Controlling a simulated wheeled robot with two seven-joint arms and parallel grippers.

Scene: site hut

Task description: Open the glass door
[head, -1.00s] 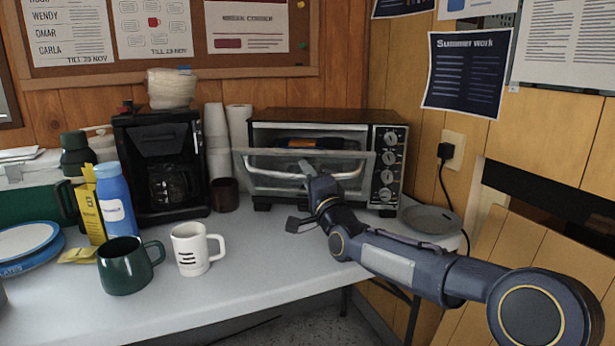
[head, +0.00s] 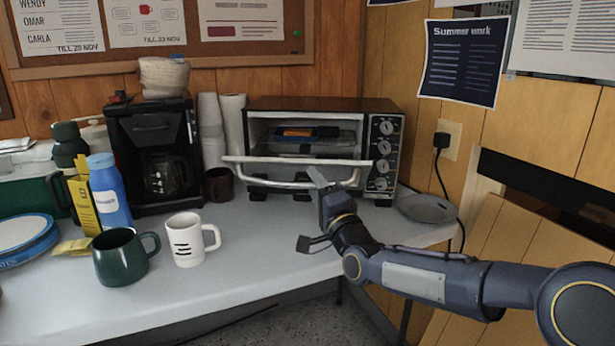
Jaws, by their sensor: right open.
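The glass door (head: 270,159) of the toaster oven (head: 320,104) is swung down and out, seen almost edge-on as a pale bar across the oven's front. Its curved metal handle (head: 265,183) shows just below that edge. The oven's inside is in plain view above the door. My right gripper (head: 311,211) is open, just in front of and below the door. One finger overlaps the handle near its right part; I cannot tell whether they touch. The other finger is lower, over the table. My left gripper is not in view.
A dark item (head: 296,132) with orange lies inside the oven. A grey round lid-like disc (head: 426,208) is right of it. A coffee maker (head: 155,150), brown cup (head: 219,184), white mug (head: 192,240) and green mug (head: 124,256) stand to the left. The table's front middle is clear.

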